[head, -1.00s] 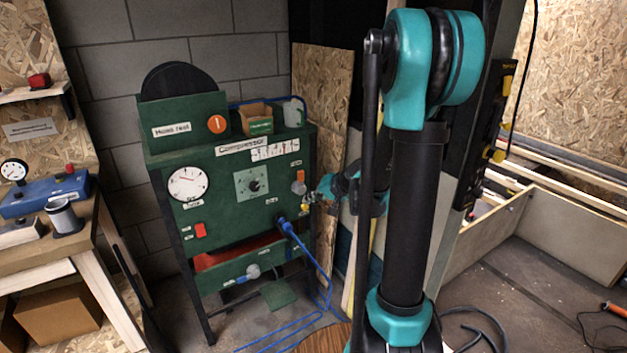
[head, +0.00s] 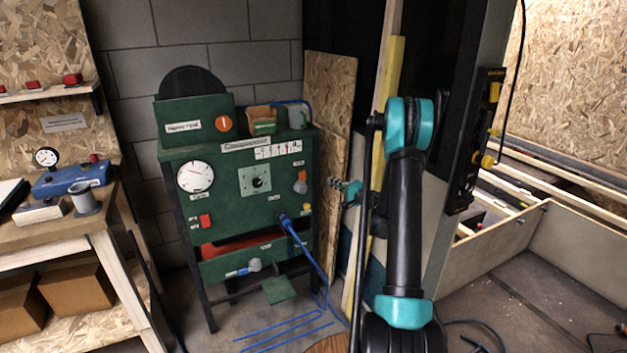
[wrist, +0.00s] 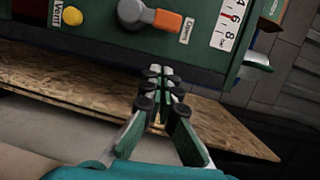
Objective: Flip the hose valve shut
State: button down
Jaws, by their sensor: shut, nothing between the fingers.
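The valve on the green compressor panel (head: 235,222) has a grey hub with an orange handle (head: 302,176) pointing up, at the panel's upper right. In the wrist view the same orange handle (wrist: 167,22) points right from its grey hub, beside a small white label. A blue hose (head: 305,250) leaves a blue fitting lower on the panel. My gripper (head: 338,186) is to the right of the panel, apart from the valve. In the wrist view my gripper (wrist: 160,74) has its fingertips together and empty, below the handle and not touching it.
A yellow button (wrist: 72,16) sits near the valve hub. A chipboard sheet (head: 330,95) leans behind the compressor. A workbench (head: 85,226) stands at the left. A dark pillar (head: 440,130) with yellow-handled tools is right of my arm. Some floor before the compressor is clear.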

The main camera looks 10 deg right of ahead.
jog(key=shift+w+d+f+m+t, duration=0.1)
jog(key=shift+d+f+m+t, duration=0.1)
jog(key=shift+d, duration=0.2)
jog(key=shift+w+d+f+m+t, duration=0.1)
jog(key=shift+d+f+m+t, duration=0.1)
jog(key=shift+d, duration=0.2)
jog(key=x, duration=1)
jog(key=shift+w+a, duration=0.15)
jog(key=shift+w, duration=0.05)
jog(key=shift+s+a, duration=0.25)
jog(key=shift+a, duration=0.35)
jog(key=shift+s+a, duration=0.3)
jog(key=shift+a, duration=0.3)
jog(key=shift+s+a, duration=0.25)
jog(key=shift+a, duration=0.35)
